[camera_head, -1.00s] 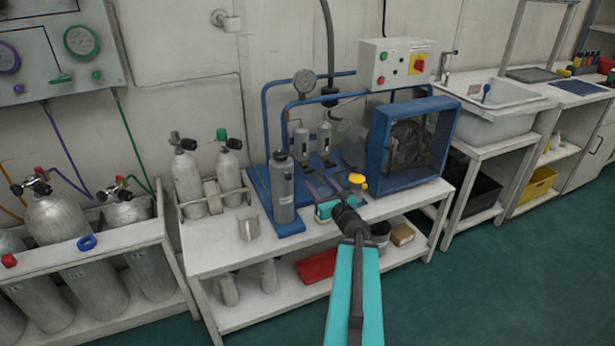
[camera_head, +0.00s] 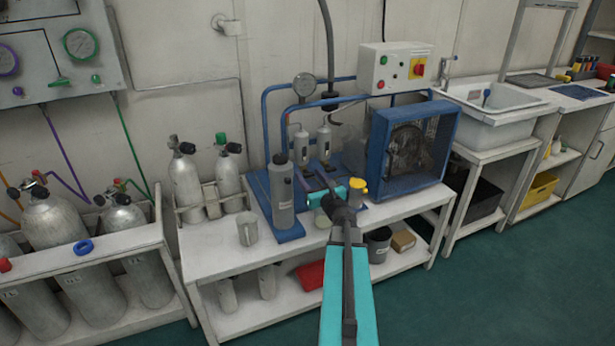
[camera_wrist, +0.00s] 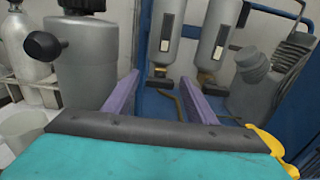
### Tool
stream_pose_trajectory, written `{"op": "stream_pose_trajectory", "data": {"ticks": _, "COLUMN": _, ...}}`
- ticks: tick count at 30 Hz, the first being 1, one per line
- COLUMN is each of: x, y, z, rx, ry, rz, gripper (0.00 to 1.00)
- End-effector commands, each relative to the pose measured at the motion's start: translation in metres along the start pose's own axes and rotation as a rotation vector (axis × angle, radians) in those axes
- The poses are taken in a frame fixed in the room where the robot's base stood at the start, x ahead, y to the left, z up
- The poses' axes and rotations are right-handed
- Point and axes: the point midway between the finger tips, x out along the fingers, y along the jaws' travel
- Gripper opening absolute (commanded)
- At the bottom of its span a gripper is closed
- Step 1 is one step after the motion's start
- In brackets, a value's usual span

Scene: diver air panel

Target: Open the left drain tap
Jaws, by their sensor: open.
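The compressor's two grey separator cylinders show in the wrist view, the left one (camera_wrist: 174,32) and the right one (camera_wrist: 220,35). The left drain tap (camera_wrist: 161,82) is a small dark and brass fitting under the left cylinder. A similar right drain tap (camera_wrist: 206,79) is under the right cylinder. My gripper (camera_wrist: 160,86) is open, with purple fingers. Its fingertips lie to either side of the left tap in the picture, and I see no contact. In the head view my gripper (camera_head: 314,174) is low in front of the left cylinder (camera_head: 301,144), whose tap is too small to make out.
A grey filter canister (camera_wrist: 88,60) with a black knob stands close left of my fingers. A yellow-capped part (camera_head: 357,189) is beside my wrist at right. The blue fan guard (camera_head: 414,150) is further right. A mug (camera_head: 247,228) stands on the white bench (camera_head: 215,262).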

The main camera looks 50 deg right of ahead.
Motion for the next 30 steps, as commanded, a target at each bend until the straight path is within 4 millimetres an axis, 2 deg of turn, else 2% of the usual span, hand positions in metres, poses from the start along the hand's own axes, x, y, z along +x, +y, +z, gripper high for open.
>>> {"op": "stream_pose_trajectory", "data": {"ticks": 6, "x": 0.014, "y": 0.0, "z": 0.0, "rx": 0.0, "ry": 0.0, "rz": 0.001, "gripper": 0.52}}
{"op": "stream_pose_trajectory", "data": {"ticks": 17, "x": 0.016, "y": 0.001, "z": 0.0, "rx": 0.0, "ry": 0.0, "rz": 0.001, "gripper": 0.52}}
{"op": "stream_pose_trajectory", "data": {"ticks": 18, "x": 0.015, "y": 0.001, "z": 0.0, "rx": 0.0, "ry": 0.0, "rz": 0.001, "gripper": 0.5}}
{"op": "stream_pose_trajectory", "data": {"ticks": 25, "x": 0.015, "y": 0.001, "z": 0.0, "rx": 0.0, "ry": 0.0, "rz": 0.001, "gripper": 0.11}}
{"op": "stream_pose_trajectory", "data": {"ticks": 26, "x": 0.011, "y": 0.009, "z": 0.001, "rx": 0.0, "ry": 0.0, "rz": 0.004, "gripper": 0.1}}
{"op": "stream_pose_trajectory", "data": {"ticks": 30, "x": 0.016, "y": 0.004, "z": 0.0, "rx": -0.003, "ry": 0.0, "rz": 0.005, "gripper": 0.1}}
